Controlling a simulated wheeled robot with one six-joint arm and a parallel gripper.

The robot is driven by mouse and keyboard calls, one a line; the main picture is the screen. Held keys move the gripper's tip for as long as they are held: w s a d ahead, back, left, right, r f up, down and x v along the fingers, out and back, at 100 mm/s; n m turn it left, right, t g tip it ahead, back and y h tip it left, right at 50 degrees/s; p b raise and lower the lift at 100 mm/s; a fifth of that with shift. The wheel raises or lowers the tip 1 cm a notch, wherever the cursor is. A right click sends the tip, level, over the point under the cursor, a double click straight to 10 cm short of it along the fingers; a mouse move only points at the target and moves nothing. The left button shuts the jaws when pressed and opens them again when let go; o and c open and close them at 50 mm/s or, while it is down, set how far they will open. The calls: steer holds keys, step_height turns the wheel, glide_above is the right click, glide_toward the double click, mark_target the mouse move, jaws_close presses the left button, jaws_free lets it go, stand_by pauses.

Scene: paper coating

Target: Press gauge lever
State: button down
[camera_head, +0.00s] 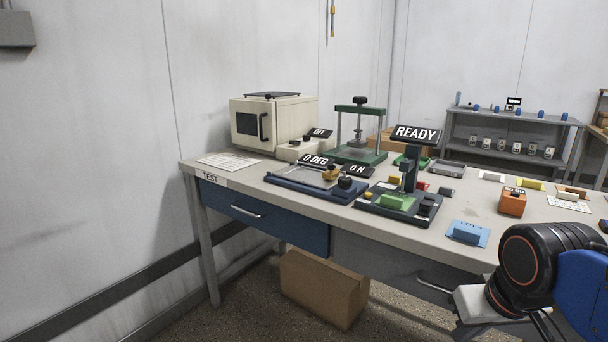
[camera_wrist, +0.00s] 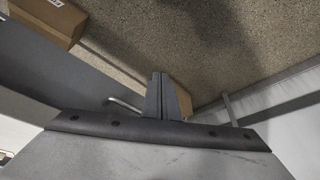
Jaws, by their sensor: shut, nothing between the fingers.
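The gauge (camera_head: 398,200) stands on the workbench in the head view, with a dark base, an upright post and a sign reading READY (camera_head: 416,134). A green block (camera_head: 397,201) sits on its base. A small dark part (camera_head: 426,205) at the base's right side may be the lever; I cannot tell for sure. My gripper (camera_wrist: 161,78) shows in the wrist view with its two fingers together and nothing between them. It points over the floor beside a bench drawer, away from the gauge. In the head view my arm is at the lower right, and its fingertips are not visible.
Left of the gauge is a blue-based device (camera_head: 310,187) with signs 0 DEG and ON. A green press (camera_head: 357,155) and a cream oven (camera_head: 272,122) stand behind. A blue card (camera_head: 468,234) and an orange block (camera_head: 512,203) lie to the right. A cardboard box (camera_head: 322,288) sits below.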

steer(key=s+f, duration=0.2)
steer(key=f, duration=0.1)
steer(key=shift+s, duration=0.1)
steer(key=shift+r, duration=0.1)
step_height(320, 180, up, 32)
steer(key=n+g, duration=0.4)
steer(key=n, duration=0.7)
glide_above(425, 204)
steer(key=shift+d, duration=0.1)
steer(key=shift+f, duration=0.25)
step_height(425, 204, down, 14)
steer(key=shift+r, duration=0.1)
